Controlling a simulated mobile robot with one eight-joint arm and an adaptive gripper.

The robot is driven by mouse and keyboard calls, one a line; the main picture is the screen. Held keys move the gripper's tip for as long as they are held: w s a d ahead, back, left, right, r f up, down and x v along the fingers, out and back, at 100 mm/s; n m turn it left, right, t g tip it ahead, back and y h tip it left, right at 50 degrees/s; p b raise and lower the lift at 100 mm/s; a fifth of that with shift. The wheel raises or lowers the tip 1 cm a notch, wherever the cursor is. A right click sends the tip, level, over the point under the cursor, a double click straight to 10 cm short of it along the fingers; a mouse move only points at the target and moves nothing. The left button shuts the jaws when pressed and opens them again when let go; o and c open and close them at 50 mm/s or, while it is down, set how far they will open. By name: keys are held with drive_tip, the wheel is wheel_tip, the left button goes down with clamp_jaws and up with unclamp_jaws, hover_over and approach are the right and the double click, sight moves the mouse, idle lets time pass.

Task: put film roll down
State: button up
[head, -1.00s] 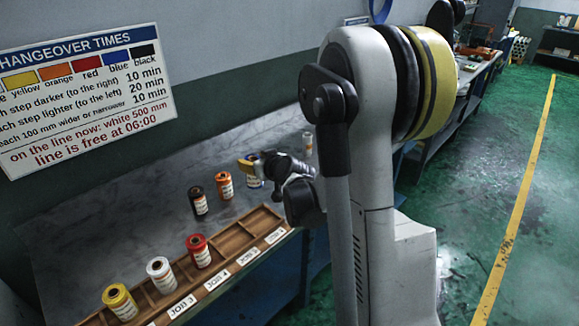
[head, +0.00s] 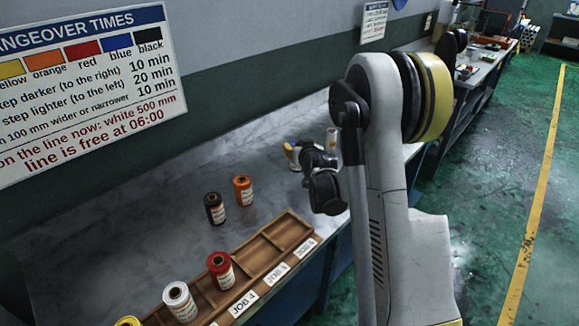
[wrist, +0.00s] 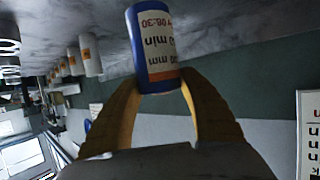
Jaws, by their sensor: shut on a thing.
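My gripper (wrist: 160,84) is shut on a blue film roll (wrist: 152,45) with a white printed label. The roll sits between the yellow fingers, with grey marble bench surface beyond it. In the head view my gripper (head: 291,155) is over the far part of the bench, right of the orange roll (head: 243,190) and black roll (head: 214,209). The held roll is mostly hidden there by the wrist. I cannot tell whether it touches the bench. The wooden tray (head: 309,227) holds a red roll (head: 221,270), a white roll (head: 180,301) and a yellow roll (head: 128,321).
The tray's right compartments look empty. A pale roll (head: 332,139) stands just beyond my gripper. A changeover-times sign (head: 85,90) hangs on the wall behind the bench (head: 110,245). Bare bench lies left of the black roll. Green floor is open on the right.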

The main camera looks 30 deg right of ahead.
drive_tip(key=shift+w+a+f+b, duration=0.3)
drive_tip(key=shift+a+f+b, duration=0.15)
drive_tip(key=shift+f, duration=0.55)
drive_tip(key=shift+w+a+f+b, duration=0.35)
drive_tip(key=shift+a+f+b, duration=0.1)
drive_tip(key=shift+f, duration=0.55)
drive_tip(key=shift+w+a+f+b, duration=0.3)
drive_tip(key=shift+a+f+b, duration=0.15)
drive_tip(key=shift+f, duration=0.55)
drive_tip(key=shift+f, duration=0.15)
drive_tip(key=o, duration=1.3)
